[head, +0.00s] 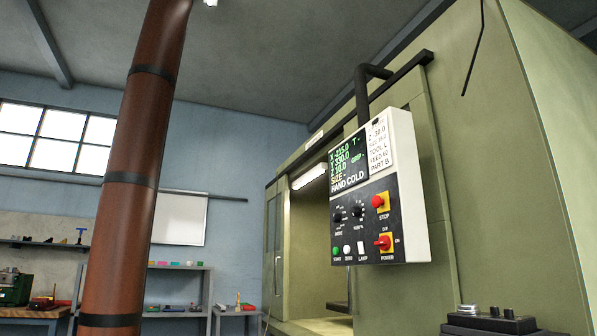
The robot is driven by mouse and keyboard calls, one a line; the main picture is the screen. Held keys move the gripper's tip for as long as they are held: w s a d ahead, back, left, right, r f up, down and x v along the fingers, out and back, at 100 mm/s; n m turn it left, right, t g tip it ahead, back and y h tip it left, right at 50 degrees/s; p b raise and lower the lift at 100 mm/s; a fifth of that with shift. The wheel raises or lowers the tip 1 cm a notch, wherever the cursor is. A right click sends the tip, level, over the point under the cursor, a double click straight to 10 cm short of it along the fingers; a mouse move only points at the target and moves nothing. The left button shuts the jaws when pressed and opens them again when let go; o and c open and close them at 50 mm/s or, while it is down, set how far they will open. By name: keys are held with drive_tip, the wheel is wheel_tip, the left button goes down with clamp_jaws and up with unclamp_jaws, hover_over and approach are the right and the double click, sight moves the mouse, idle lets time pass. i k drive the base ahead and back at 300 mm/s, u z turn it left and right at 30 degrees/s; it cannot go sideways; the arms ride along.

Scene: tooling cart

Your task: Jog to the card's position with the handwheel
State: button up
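The machine's control panel (408,190) hangs from a dark pipe arm in the head view. Its screen (347,160) shows green X, Y and Z lines, apparently -215.0, 330.0 and 10.0, with "HAND COLD" below. The white card (379,145) is fixed right of the screen. Its upper lines are hard to read; a Z line looks like 30.0, and lower lines read TOOL L, FEED 60, PART B. A black box (490,324) with a round silver knob and smaller knobs is cut off at the bottom edge; I cannot tell whether it carries the handwheel. My gripper is not in view.
The panel has two black dials (347,213), a red stop button (380,202), a red power switch (383,242) and small buttons below. The green machine (500,160) fills the right, its bay open behind the panel. Shelves (180,285) stand at the far left.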

sight(465, 308)
drive_tip(key=u, duration=0.65)
drive_tip(key=i, duration=0.95)
drive_tip(key=z, duration=2.7)
drive_tip(key=i, duration=0.4)
drive_tip(key=u, duration=0.3)
